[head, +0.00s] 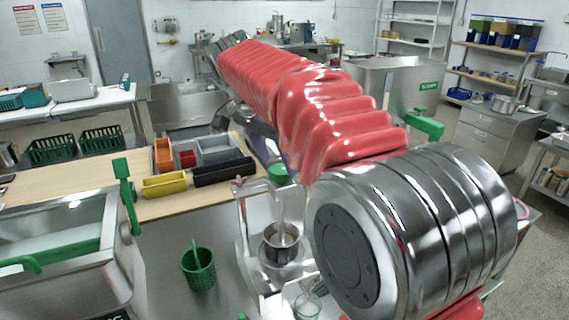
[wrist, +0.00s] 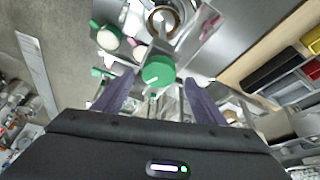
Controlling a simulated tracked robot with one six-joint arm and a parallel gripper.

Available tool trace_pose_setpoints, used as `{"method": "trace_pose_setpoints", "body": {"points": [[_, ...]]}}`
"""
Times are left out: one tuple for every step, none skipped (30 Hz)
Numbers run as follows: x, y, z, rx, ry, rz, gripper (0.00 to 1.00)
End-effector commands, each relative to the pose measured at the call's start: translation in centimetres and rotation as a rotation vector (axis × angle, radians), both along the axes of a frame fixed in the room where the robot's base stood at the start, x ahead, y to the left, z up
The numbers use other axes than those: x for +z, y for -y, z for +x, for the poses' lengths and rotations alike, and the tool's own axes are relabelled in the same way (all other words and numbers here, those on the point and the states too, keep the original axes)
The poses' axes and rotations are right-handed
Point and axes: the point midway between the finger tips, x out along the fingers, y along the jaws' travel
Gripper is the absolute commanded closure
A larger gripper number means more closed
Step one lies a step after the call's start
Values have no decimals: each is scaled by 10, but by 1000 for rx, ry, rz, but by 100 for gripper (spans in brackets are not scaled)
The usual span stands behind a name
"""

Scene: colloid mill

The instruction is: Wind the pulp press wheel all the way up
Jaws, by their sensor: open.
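The green round wheel (head: 278,172) sits at the top of a small press frame (head: 245,215), above a metal pot (head: 284,243). In the wrist view the wheel (wrist: 158,72) lies centred between the two purple fingers, with a pale mark on its face. My gripper (wrist: 158,88) is open, one finger on each side of the wheel, and no contact shows. I cannot tell how far the fingertips are from it in depth. In the head view my red-sleeved arm hides most of my gripper (head: 268,158). The pot also shows in the wrist view (wrist: 163,18).
A black tray (head: 225,171), a yellow tray (head: 165,185) and other bins stand on the wooden worktop left of the press. A green basket (head: 199,268) stands left of the pot and a glass (head: 310,305) in front. A steel tank with green handles (head: 60,235) is at left.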

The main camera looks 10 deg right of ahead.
Motion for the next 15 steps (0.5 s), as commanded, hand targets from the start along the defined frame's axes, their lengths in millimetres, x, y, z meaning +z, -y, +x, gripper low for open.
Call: {"method": "trace_pose_setpoints", "body": {"points": [[-6,2,1,-1,-2,-1,35],[-9,4,2,-1,-2,-1,35],[-13,5,3,0,-1,0,35],[-15,6,3,-1,0,0,35],[-17,6,4,-1,0,0,35],[-19,7,4,-1,0,0,35],[-20,8,4,-1,0,0,35],[-21,8,4,-1,0,0,35],[-22,8,5,-1,0,0,35],[-22,8,5,-1,0,0,35],[-22,8,5,-1,2,0,35],[-22,8,5,-1,2,0,35],[-22,8,5,-1,2,0,35],[-22,8,5,-1,2,0,35],[-22,8,5,-1,2,0,35]]}}
